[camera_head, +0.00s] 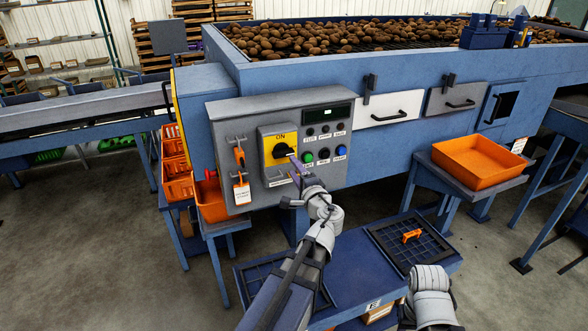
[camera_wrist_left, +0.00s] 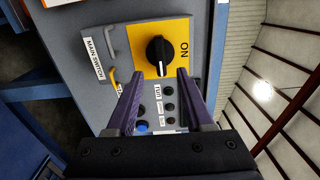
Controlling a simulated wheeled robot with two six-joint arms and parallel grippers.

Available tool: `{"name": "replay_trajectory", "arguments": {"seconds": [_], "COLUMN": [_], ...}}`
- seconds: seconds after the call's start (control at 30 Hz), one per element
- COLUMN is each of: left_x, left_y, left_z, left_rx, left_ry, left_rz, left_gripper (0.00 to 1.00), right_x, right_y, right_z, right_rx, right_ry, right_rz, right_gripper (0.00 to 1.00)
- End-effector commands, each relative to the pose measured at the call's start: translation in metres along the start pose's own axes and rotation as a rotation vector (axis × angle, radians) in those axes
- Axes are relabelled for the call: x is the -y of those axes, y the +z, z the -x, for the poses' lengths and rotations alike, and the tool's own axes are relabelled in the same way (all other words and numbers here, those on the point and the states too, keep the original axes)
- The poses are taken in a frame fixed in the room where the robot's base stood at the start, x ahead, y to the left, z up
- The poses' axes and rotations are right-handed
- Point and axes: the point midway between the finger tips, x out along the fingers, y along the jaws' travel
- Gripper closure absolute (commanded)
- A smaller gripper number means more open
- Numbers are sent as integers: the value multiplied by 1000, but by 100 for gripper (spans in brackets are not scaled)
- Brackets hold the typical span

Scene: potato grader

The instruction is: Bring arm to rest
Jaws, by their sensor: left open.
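The main switch is a black rotary knob (camera_head: 283,150) on a yellow plate (camera_head: 270,137) marked ON, on the grey control panel (camera_head: 226,112). My left gripper (camera_head: 292,160) is in front of the panel, just below and right of the knob. In the wrist view my left gripper (camera_wrist_left: 159,80) has its two purple fingers apart, with the knob seen between them; contact cannot be told. My right arm shows at lower right, its gripper out of view.
An orange tray (camera_head: 475,160) stands on a side table at right. A low blue bench (camera_head: 350,275) with dark grates is below my arms. Potatoes (camera_head: 320,38) fill the grader top.

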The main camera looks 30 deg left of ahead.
Motion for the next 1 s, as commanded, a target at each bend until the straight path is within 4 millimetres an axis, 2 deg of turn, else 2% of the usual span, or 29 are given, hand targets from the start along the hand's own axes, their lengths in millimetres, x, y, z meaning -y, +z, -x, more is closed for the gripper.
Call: {"name": "replay_trajectory", "arguments": {"seconds": [0.3, 0.37, 0.47, 0.57, 0.67, 0.7, 0.77, 0.8, 0.9, 1.0], "left_x": [-2, -9, -34, -76, -121, -139, -162, -174, -198, -210], "left_y": [0, 0, -2, -8, -16, -20, -25, -28, -34, -36], "left_z": [2, 7, 27, 64, 114, 137, 174, 198, 256, 306], "left_rx": [4, 14, 50, 108, 169, 193, 223, 243, 282, 310], "left_ry": [11, 41, 154, 344, 570, 665, 806, 895, 1097, 1259], "left_rz": [11, 38, 126, 234, 312, 331, 349, 351, 338, 308], "left_gripper": [48, 48, 48, 48, 48, 48, 48, 48, 48, 48], "right_x": [0, 0, 0, 0, 0, 0, 0, 0, 0, 0], "right_y": [0, 0, 0, 0, 0, 0, 0, 0, 0, 0], "right_z": [0, 0, 0, 0, 0, 0, 0, 0, 0, 0], "right_rx": [0, 0, 0, 0, 0, 0, 0, 0, 0, 0], "right_ry": [0, 0, 0, 0, 0, 0, 0, 0, 0, 0], "right_rz": [0, 0, 0, 0, 0, 0, 0, 0, 0, 0], "right_gripper": [50, 50, 50, 50, 50, 50, 50, 50, 50, 50]}}
